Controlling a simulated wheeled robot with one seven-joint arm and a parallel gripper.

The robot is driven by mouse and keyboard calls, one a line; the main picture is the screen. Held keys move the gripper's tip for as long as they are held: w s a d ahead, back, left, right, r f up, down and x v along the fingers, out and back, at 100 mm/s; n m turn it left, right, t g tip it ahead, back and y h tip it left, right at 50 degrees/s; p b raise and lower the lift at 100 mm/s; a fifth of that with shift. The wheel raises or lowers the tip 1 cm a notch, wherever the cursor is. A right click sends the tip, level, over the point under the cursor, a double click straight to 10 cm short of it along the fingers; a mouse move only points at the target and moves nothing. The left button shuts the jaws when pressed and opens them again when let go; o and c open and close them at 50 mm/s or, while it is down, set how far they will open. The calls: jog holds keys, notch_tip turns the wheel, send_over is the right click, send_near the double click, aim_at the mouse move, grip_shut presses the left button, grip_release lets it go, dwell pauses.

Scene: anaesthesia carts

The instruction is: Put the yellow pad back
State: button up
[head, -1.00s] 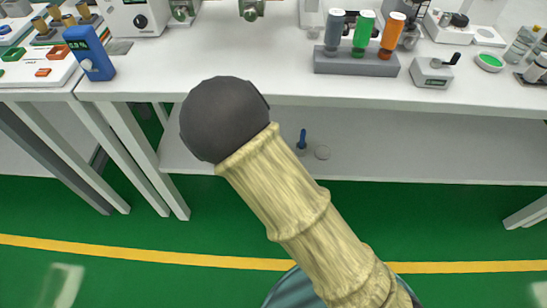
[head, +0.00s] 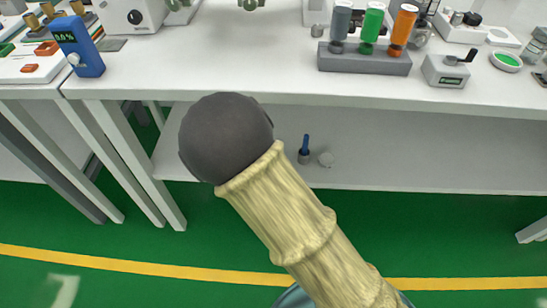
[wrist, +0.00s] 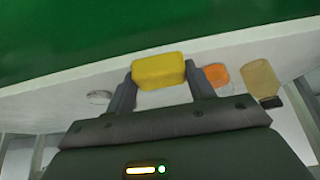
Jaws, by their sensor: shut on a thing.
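The yellow pad (wrist: 158,71) is a small block with rounded edges, seen in the wrist view. My gripper (wrist: 160,82) is shut on it, with one dark finger at each side. The pad is at the fingertips, in front of a pale surface; I cannot tell whether it touches that surface. In the head view my arm is in front of the bench, and the gripper and pad do not show there.
In the head view a white bench (head: 230,60) holds a grey rack (head: 365,60) and a blue meter (head: 78,46). A lower shelf (head: 420,150) is mostly clear.

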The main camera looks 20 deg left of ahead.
jog(key=w+a+b, duration=0.1)
jog(key=w, duration=0.7)
jog(key=w+a+b, duration=0.1)
jog(key=w, duration=0.3)
jog(key=shift+w+a+f+b, duration=0.1)
jog(key=shift+w+a+b, duration=0.15)
jog(key=shift+a+b, duration=0.05)
jog(key=shift+w+a, duration=0.15)
jog(key=shift+w, duration=0.25)
jog(key=shift+f+b, duration=0.95)
jog(key=shift+f, duration=0.7)
jog(key=shift+f, duration=0.15)
jog(key=o, duration=1)
